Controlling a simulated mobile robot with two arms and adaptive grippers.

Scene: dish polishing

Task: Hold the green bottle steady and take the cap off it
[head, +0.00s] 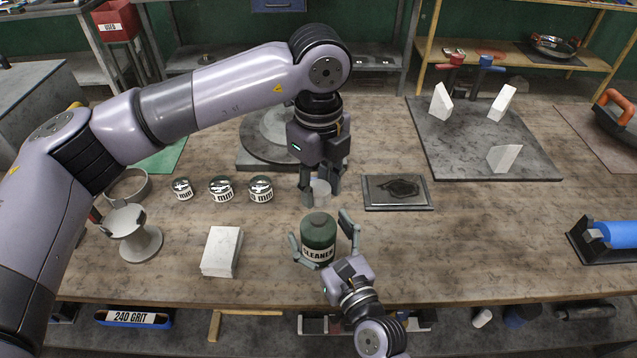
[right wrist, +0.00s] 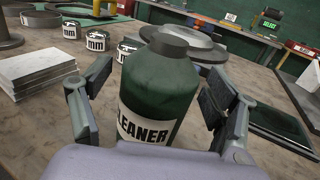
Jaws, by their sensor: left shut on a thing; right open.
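The green bottle (head: 318,231), labelled CLEANER, stands upright on the workbench near its front edge. In the right wrist view the bottle (right wrist: 160,88) shows a bare dark grey neck. My left gripper (head: 320,196) is shut on a small pale cylinder, seemingly the cap (head: 320,187), just above and behind the bottle in the head view. The cap looks apart from the neck. My right gripper (head: 319,228) is open, with one finger on each side of the bottle; in the right wrist view gaps show between its fingers and the bottle.
Several small labelled tins (head: 221,189) stand left of the bottle. A stack of white blocks (head: 222,251) lies at the front left. A round grey wheel (head: 262,135) is behind my left gripper.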

